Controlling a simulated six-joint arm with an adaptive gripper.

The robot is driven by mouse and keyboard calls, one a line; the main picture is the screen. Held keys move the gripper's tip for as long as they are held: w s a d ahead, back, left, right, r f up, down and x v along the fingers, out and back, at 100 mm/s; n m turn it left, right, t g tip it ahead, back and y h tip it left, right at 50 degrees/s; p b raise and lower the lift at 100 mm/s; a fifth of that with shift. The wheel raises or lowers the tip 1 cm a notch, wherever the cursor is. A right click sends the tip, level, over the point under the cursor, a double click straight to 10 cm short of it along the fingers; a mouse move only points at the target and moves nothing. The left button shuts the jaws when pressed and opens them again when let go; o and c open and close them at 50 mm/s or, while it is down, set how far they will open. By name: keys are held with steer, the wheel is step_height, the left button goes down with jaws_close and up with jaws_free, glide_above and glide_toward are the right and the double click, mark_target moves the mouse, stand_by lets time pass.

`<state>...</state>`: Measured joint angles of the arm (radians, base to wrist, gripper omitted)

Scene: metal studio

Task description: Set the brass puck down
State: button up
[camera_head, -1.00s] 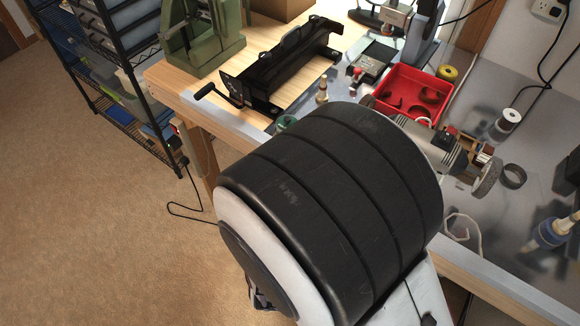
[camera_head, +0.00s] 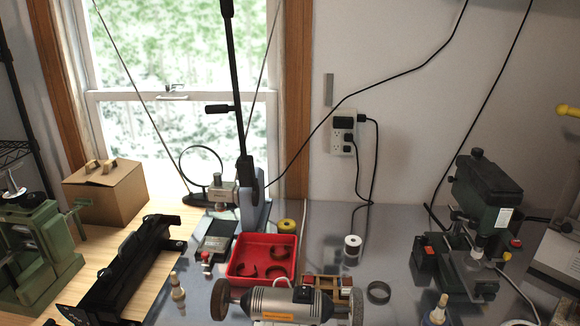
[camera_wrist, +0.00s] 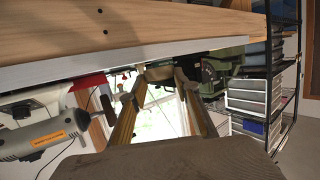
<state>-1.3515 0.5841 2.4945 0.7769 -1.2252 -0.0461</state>
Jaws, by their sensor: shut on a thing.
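In the wrist view, my gripper (camera_wrist: 161,80) reaches away from the camera with two long fingers. A tan, brass-coloured piece (camera_wrist: 158,72), which I take to be the brass puck, sits between the fingertips, and the gripper is shut on it. It is small here, and the fingers partly hide it. The workbench's wooden edge (camera_wrist: 150,30) lies across the top of this view, which appears turned over. Neither gripper nor puck shows in the head view. I cannot tell the gap between puck and bench.
In the head view, a red tray (camera_head: 235,272) holds dark rings. A motor with wheels (camera_head: 290,304) stands in front of it. Some grey bench (camera_head: 400,265) is clear.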

steer(key=shift+w+a+r, duration=0.25)
steer(key=shift+w+r, duration=0.15)
steer(key=shift+w, duration=0.2)
steer(key=w+r, duration=1.3)
steer(key=w, duration=0.4)
steer(key=w+d+r, duration=1)
steer(key=w+d, duration=0.2)
steer(key=d, duration=0.2)
steer(key=w+d+f+m+t+h, duration=0.1)
steer(key=w+d+f+m+h, duration=0.15)
steer(key=d, duration=0.65)
steer(key=w+d+f+m+t+h, duration=0.1)
steer(key=w+d+f, duration=0.15)
steer(key=d, duration=0.65)
steer(key=s+d+f+m+h, duration=0.1)
steer(key=d+f, duration=0.4)
steer(key=d, duration=0.5)
steer(key=s+d+f+m+h, duration=0.2)
steer(key=d+f, duration=0.3)
steer(key=d, duration=0.4)
steer(key=shift+s+d+f+h, duration=0.3)
steer(key=shift+s+d+h, duration=0.05)
steer(key=shift+h, duration=0.5)
